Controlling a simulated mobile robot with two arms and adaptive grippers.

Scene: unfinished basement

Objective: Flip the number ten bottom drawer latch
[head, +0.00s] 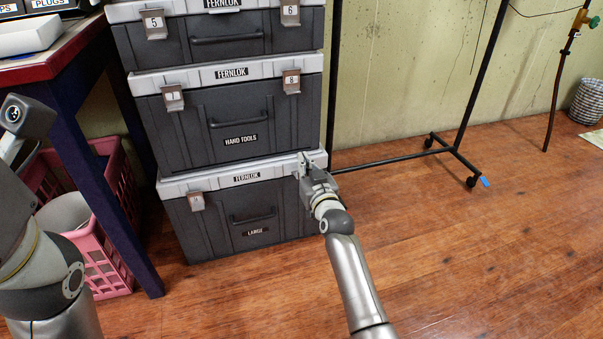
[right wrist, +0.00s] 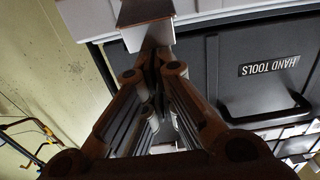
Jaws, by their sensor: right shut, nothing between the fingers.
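The bottom drawer (head: 222,215) is a dark grey FERNLOK case with a light grey top band and a LARGE label, at the foot of a stack. My right gripper (head: 302,160) is shut and empty at its upper right corner, covering most of the right latch there. In the right wrist view, which looks upside down, that latch (right wrist: 146,24) is a brown and pale block just beyond the shut fingertips (right wrist: 150,58). I cannot tell whether they touch, and its number is not readable. The left latch (head: 196,202) of this drawer is in plain view.
The HAND TOOLS drawer (head: 228,125) sits directly above. A pink basket (head: 100,245) and a dark table leg (head: 105,190) stand left. A black rolling rack (head: 400,157) stands behind, right. The wooden floor at front right is clear.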

